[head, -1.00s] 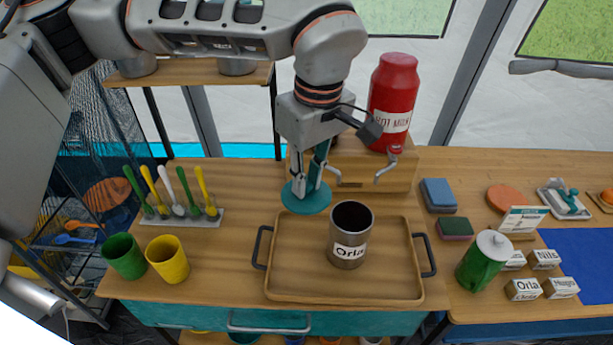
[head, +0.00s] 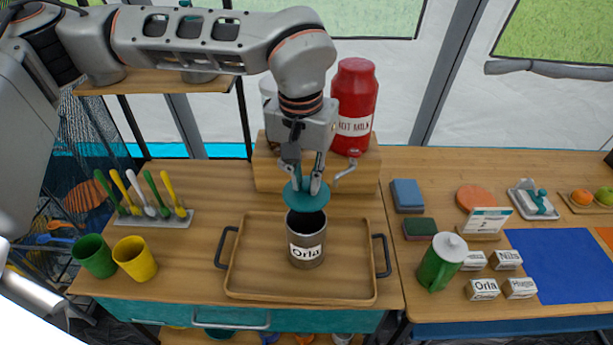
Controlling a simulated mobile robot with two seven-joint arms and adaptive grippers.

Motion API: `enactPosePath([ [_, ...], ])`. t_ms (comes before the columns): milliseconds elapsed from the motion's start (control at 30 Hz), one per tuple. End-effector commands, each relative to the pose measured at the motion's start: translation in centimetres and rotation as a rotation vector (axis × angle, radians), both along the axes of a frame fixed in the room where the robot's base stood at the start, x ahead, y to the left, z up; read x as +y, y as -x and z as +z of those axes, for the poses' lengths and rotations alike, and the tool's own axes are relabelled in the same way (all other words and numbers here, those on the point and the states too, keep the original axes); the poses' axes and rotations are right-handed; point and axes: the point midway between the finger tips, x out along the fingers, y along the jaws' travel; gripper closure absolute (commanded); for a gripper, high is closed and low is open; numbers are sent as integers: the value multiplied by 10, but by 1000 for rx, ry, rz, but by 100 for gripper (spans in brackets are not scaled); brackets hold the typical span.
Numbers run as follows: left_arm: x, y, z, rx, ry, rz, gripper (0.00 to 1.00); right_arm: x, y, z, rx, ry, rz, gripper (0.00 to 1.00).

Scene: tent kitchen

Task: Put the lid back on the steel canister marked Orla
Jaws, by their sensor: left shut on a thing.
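The steel canister marked Orla (head: 306,253) stands upright and open on the wooden tray, its label facing me. My left gripper (head: 306,182) is shut on the teal lid (head: 306,197) and points down. The lid appears over the canister's back rim in the picture and hides part of the opening. I cannot tell whether lid and rim touch; the dark opening still shows below the lid. My right gripper is not in view.
The wooden tray (head: 244,284) has dark handles. Behind it stands a wooden riser (head: 268,176) with a red canister (head: 354,108). Cups, a cutlery stand, a green jug (head: 441,263) and small labelled blocks stand at the sides.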

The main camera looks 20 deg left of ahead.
Motion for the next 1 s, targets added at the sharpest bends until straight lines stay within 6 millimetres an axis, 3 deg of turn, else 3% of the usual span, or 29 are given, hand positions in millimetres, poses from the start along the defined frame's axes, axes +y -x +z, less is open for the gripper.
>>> enactPosePath([
  [700,0,0,-56,1,-1,2,100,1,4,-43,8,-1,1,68],
  [1000,0,0,-62,0,0,3,100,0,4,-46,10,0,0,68],
])
